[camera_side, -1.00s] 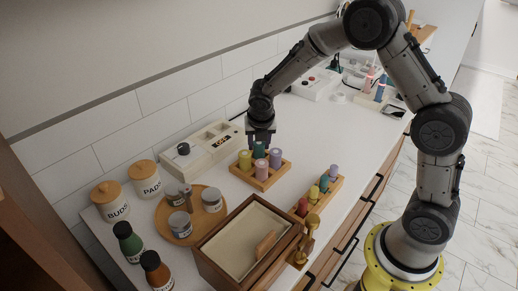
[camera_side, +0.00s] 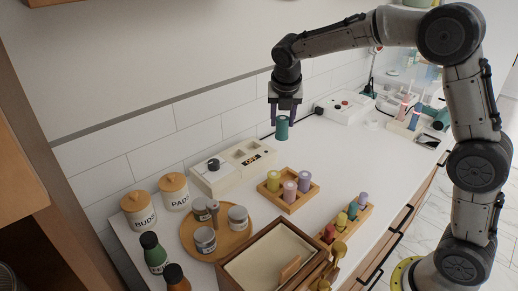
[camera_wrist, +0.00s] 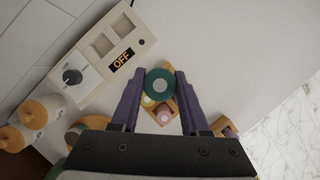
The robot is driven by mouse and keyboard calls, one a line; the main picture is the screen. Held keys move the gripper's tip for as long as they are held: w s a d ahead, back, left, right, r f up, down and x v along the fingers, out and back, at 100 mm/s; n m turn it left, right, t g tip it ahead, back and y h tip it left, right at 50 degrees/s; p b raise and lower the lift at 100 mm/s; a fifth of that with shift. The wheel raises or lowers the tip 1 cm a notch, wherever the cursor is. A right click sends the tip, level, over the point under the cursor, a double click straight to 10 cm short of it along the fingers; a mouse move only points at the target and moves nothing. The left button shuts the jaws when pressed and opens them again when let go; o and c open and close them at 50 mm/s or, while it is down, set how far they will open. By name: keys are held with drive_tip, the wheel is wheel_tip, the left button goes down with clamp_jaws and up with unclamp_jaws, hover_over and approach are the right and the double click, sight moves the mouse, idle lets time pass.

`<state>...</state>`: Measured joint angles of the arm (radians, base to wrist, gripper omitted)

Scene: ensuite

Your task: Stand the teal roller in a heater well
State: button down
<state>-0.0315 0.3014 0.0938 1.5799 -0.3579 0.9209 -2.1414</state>
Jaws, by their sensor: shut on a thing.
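The teal roller (camera_side: 282,128) is held upright between the fingers of my gripper (camera_side: 287,112), well above the counter. In the wrist view the roller (camera_wrist: 160,86) shows from its end, between the purple fingertips of my gripper (camera_wrist: 160,79). The cream heater (camera_side: 222,178) stands on the counter below and to the left of the roller in the side view. In the wrist view the heater (camera_wrist: 92,75) shows a dial, a display reading OFF and two square wells (camera_wrist: 112,34). Both wells look empty.
A wooden tray (camera_side: 271,196) holds yellow, pink and purple rollers. A second rack (camera_side: 341,231) holds several smaller rollers. A round wooden tray (camera_side: 194,246) with jars, lidded canisters (camera_side: 139,211) and a wooden box (camera_side: 225,268) crowd the near end.

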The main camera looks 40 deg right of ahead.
drive_tip(key=w+f, duration=0.3)
drive_tip(key=w, duration=0.1)
drive_tip(key=w+f, duration=0.3)
drive_tip(key=w, duration=0.2)
drive_tip(key=w+d+f, duration=0.1)
drive_tip(key=w+f, duration=0.2)
drive_tip(key=w, duration=0.1)
drive_tip(key=shift+w+d+f, duration=0.1)
drive_tip(key=shift+w+f, duration=0.1)
drive_tip(key=shift+w, duration=0.1)
drive_tip(key=shift+w+f, duration=0.15)
drive_tip(key=shift+f, duration=1.5)
drive_tip(key=shift+f, duration=0.15)
drive_tip(key=shift+c, duration=2)
unclamp_jaws()
